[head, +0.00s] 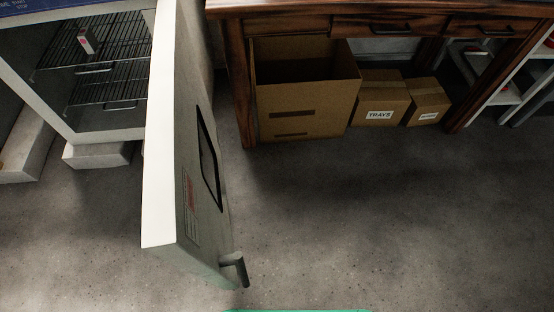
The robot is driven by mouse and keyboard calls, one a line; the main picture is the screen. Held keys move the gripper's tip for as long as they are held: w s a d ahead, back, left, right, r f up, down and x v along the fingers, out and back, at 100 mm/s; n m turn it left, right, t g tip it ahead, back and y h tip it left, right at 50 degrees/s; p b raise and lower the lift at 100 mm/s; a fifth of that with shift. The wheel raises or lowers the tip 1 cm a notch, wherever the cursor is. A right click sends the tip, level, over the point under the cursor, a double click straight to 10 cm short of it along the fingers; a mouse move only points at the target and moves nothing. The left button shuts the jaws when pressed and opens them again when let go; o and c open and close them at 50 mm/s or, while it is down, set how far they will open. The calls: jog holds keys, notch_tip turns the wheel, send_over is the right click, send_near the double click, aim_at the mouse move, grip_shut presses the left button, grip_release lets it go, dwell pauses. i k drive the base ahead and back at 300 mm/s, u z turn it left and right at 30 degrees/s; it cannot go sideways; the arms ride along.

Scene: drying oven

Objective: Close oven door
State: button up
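The drying oven (60,116) stands at the upper left in the head view, with its front open and wire racks (107,86) showing inside. Its white door (162,170) is swung wide open and sticks out toward me, seen nearly edge-on. The door's outer face is turned to the right and has a dark-framed window (208,160), a red-marked label and a dark handle (237,268) near the lower end. A small white and red item (85,41) is on the upper rack. My gripper is not in the view.
A dark wooden desk (290,18) with drawers stands behind, right of the door. Under it are an open cardboard box (305,105) and two smaller closed boxes, one labelled TRAYS (380,100). White shelves (495,75) are at far right. The grey floor (390,220) right of the door is clear.

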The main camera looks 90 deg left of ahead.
aim_at(186, 224)
jog(key=i, duration=0.65)
jog(key=u, duration=4.25)
jog(key=i, duration=0.5)
jog(key=z, duration=0.45)
jog(key=k, duration=1.45)
jog(key=u, duration=1.1)
jog(key=i, duration=1)
jog(key=u, duration=0.05)
